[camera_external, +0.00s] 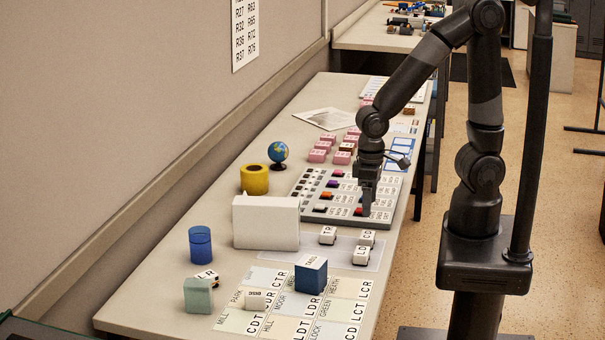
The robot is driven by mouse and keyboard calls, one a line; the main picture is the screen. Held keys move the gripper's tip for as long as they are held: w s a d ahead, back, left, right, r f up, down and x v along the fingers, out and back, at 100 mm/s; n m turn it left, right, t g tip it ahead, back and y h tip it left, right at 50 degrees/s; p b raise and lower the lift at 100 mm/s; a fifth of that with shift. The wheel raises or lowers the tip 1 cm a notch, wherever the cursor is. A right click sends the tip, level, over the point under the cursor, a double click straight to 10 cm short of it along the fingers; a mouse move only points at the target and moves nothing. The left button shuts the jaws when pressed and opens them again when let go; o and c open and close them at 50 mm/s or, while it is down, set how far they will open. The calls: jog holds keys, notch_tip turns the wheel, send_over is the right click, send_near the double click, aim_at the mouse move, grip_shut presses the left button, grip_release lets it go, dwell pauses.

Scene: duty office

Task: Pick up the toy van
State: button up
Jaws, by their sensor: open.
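Several small coloured pieces sit on a grey slotted board (296,190) on the long table. My gripper (367,210) points down over the right part of the board, beside a red piece (358,212). It is open. Its fingers overlap the board in this view, and I cannot tell its exact height or whether it touches anything.
A white box (266,223), a yellow roll (254,179) and a small globe (278,152) stand left of the board. Pink blocks (317,156) lie behind it. Nearer are white labelled blocks (361,256), a dark blue block (311,274) and a blue cup (200,244).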

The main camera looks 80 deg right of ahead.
aim_at(367, 235)
jog(key=shift+a+f, duration=0.1)
jog(key=shift+f, duration=5.05)
jog(key=c, duration=1)
